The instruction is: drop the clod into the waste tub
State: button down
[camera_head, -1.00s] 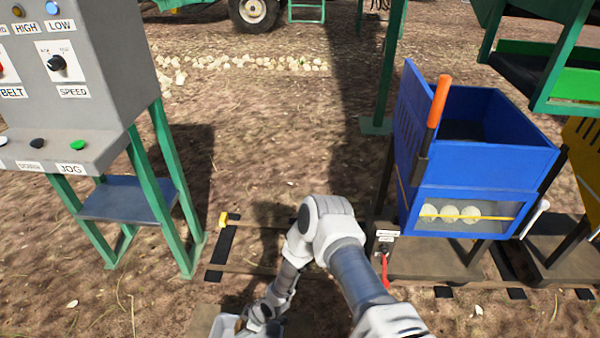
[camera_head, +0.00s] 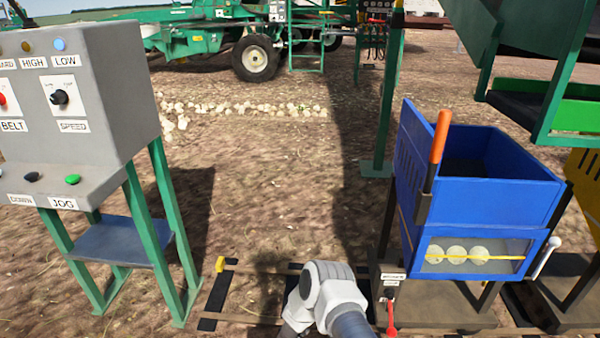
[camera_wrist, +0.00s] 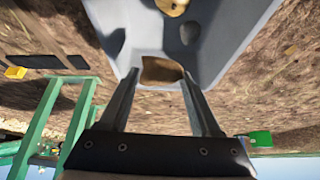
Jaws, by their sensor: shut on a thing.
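In the wrist view my gripper (camera_wrist: 160,78) is shut on a brown clod (camera_wrist: 162,70), which sits between the two fingertips. A light grey tub (camera_wrist: 228,22) lies beyond the fingertips, and the clod shows in front of its near wall. A tan lump and a dark grey lump show inside the tub. No label on the tub is visible, and I cannot tell whether the clod touches it. In the head view only my upper arm links show; my gripper, the clod and the tub are below the frame.
A grey control panel (camera_head: 85,110) on green legs stands at left. A blue bin (camera_head: 480,205) with an orange handle (camera_head: 440,135) stands at right. A green post (camera_head: 385,110) rises behind. Open soil lies between panel and bin.

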grip_release()
jog(key=shift+r, duration=0.1)
jog(key=p+v, duration=0.6)
jog(key=v, duration=1.1)
jog(key=shift+r+p, duration=0.15)
jog(key=shift+p, duration=0.25)
